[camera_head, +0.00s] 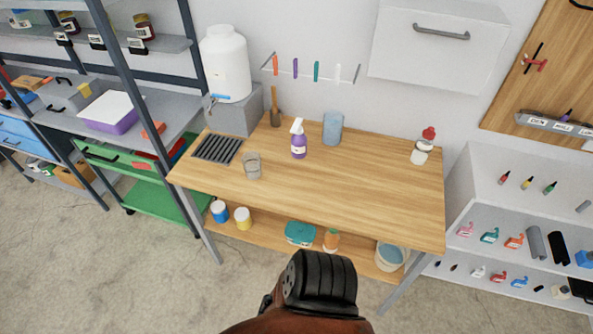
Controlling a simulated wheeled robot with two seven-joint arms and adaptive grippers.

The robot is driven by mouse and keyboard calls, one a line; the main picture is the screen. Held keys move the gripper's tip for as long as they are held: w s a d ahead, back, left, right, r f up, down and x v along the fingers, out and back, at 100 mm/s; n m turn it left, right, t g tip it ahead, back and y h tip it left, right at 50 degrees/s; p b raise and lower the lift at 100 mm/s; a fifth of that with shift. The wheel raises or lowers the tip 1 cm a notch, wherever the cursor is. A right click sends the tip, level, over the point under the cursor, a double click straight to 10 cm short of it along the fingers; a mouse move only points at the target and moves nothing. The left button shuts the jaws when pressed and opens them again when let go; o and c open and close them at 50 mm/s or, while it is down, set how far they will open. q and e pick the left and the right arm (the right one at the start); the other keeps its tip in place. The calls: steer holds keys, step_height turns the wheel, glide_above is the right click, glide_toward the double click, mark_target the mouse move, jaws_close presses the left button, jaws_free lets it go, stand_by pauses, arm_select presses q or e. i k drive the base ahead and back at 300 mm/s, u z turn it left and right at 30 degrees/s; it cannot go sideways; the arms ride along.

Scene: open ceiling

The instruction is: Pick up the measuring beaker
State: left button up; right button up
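A clear, greyish beaker-like vessel (252,166) stands upright on the wooden workbench (345,197), left of its middle. It looks like the measuring beaker, but any markings are too small to see. It stands apart from the objects around it, and nothing covers it. Neither of my grippers shows in this view.
A purple spray bottle (298,145), a blue cylinder (332,129) and a red-capped bottle (422,150) stand on the bench. A white dispenser (225,65) stands by the left end. A black and brown shape (320,285), unidentified, rises at the bottom.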

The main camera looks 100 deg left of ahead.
mark_target(251, 161)
steer(key=i, duration=0.4)
steer(key=u, duration=4)
steer(key=k, duration=0.55)
steer(key=u, duration=0.3)
